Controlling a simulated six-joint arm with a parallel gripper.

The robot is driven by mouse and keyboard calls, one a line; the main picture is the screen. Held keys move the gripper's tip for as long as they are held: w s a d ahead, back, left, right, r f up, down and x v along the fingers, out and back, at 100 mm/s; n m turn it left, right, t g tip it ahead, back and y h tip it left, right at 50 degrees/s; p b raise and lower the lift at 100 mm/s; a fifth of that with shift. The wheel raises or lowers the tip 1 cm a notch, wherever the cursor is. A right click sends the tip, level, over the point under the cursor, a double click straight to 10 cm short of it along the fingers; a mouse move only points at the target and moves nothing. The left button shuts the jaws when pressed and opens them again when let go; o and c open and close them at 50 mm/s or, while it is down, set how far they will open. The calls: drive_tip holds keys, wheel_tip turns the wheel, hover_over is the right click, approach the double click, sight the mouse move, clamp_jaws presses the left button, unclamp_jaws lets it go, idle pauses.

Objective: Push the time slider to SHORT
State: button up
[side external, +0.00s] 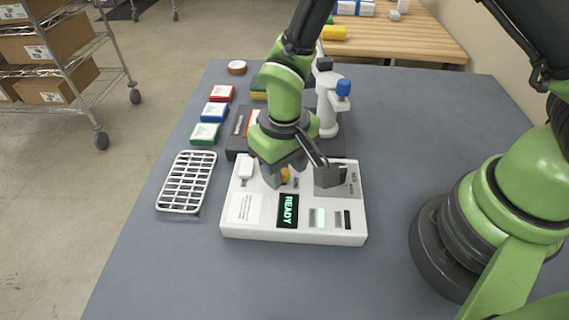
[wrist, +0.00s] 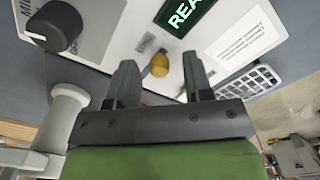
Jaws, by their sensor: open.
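A white control panel (side external: 235,232) lies on the blue-grey table, with a dark READY display (side external: 288,211) that also shows in the wrist view (wrist: 183,14). A yellow-orange knob (wrist: 159,65) stands on the panel beside a short slot (wrist: 145,42); it also shows in the side view (side external: 285,175), partly hidden by my gripper. I cannot read any SHORT label. My gripper (wrist: 158,66) is open and empty, low over the panel. In the wrist view the knob appears between its two fingers; whether they touch it cannot be told.
A dark round knob (wrist: 54,27) sits on the panel's grey plate. A white block (side external: 246,166) stands on its far left corner. A white wire rack (side external: 186,182) and coloured boxes (side external: 214,112) lie left. The table front is clear.

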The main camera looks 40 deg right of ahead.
clamp_jaws()
drive_tip(key=shift+w+d, duration=1.6)
drive_tip(key=shift+w, duration=0.05)
unclamp_jaws()
wheel_tip(320, 180, up, 10)
